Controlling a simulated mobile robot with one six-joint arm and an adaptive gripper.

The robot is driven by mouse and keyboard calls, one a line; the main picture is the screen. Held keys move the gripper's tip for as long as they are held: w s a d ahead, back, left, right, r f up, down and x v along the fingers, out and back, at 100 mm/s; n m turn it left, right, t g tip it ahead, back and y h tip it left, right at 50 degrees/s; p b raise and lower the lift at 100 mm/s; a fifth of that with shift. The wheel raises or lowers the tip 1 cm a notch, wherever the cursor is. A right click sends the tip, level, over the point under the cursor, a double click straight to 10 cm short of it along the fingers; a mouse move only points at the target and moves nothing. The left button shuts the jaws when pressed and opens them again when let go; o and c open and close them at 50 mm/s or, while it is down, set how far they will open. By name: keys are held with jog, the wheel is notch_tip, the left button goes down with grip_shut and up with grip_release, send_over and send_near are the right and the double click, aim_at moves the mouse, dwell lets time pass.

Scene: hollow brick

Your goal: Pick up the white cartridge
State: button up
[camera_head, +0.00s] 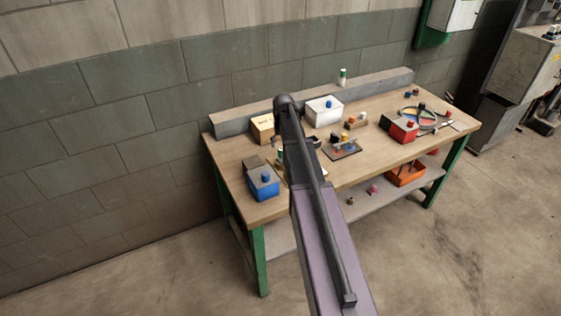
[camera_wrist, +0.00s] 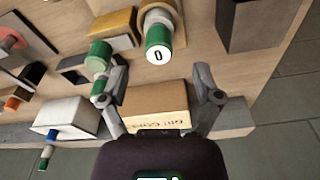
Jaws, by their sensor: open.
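A small upright white cartridge with a green part (camera_head: 342,77) stands on the grey ledge at the back of the bench. A similar small green-and-white piece shows at the lower left of the wrist view (camera_wrist: 46,157). In the wrist view, a green cylinder with a white end marked "0" (camera_wrist: 158,42) lies just beyond my fingertips. Another green cylinder (camera_wrist: 98,57) is to its left. I cannot tell for sure which is the white cartridge. My gripper (camera_wrist: 152,80) is open and empty above the bench, with a cardboard box (camera_wrist: 155,104) beneath; the arm hides it in the head view.
The wooden bench (camera_head: 228,152) also holds a blue box (camera_head: 263,190), a white box (camera_head: 323,117) and a red box (camera_head: 397,134). An orange bin (camera_head: 405,178) sits on the lower shelf. The grey ledge (camera_head: 237,125) runs along the wall. Bare wood shows between the items.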

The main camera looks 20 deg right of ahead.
aim_at(282, 149)
jog(key=shift+w+d+f+b, duration=0.1)
jog(key=shift+w+f+b, duration=0.05)
jog(key=shift+f+b, duration=0.9)
jog(key=shift+w+d+f+b, duration=0.1)
jog(key=shift+f+b, duration=0.8)
jog(key=shift+f, duration=0.2)
grip_shut()
